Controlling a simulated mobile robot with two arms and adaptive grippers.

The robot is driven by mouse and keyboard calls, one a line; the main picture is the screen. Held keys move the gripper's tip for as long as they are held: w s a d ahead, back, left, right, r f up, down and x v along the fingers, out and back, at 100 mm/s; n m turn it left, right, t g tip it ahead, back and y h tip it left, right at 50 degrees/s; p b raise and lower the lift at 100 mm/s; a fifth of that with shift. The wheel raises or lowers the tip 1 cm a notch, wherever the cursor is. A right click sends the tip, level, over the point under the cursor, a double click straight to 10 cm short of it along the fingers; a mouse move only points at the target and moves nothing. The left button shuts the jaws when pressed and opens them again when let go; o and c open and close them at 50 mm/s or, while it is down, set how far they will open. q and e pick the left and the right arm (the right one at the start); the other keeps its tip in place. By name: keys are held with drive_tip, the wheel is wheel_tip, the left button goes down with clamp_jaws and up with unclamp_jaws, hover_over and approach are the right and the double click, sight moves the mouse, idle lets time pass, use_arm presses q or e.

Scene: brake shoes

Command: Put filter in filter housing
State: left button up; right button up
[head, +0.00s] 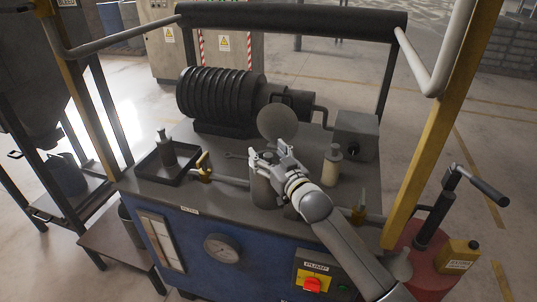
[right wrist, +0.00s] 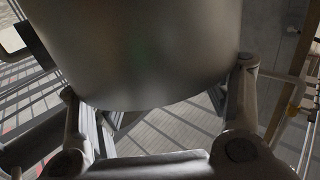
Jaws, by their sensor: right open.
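A grey cylindrical filter housing (head: 264,192) stands on the cart top, with a round grey lid (head: 278,121) raised behind it. My right gripper (head: 268,158) is open over the top of the housing. It hides most of the mouth, so I cannot tell whether a filter is inside. In the right wrist view a large smooth grey rounded body (right wrist: 150,60) fills the space between the spread fingers. I cannot tell whether it is the filter, the housing or the lid. My left gripper is not in view.
A black tray (head: 150,181) with a dark bottle (head: 165,147) is at left. A brass valve (head: 203,167) on a pipe is left of the housing. A pale bottle (head: 333,170) stands at right. A ribbed motor (head: 215,97) and a grey box (head: 356,135) stand behind.

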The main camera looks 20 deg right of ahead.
drive_tip(key=shift+f, duration=0.1)
drive_tip(key=shift+r+p, duration=0.3)
drive_tip(key=shift+r, duration=0.35)
drive_tip(key=shift+s+f, duration=0.15)
drive_tip(key=shift+s, duration=0.1)
drive_tip(key=s+d+b, duration=0.1)
drive_tip(key=s+d, duration=0.1)
drive_tip(key=s, duration=0.9)
drive_tip(key=shift+s+d+r+b, duration=0.15)
drive_tip(key=shift+r+b, duration=0.05)
drive_tip(key=shift+b, duration=0.2)
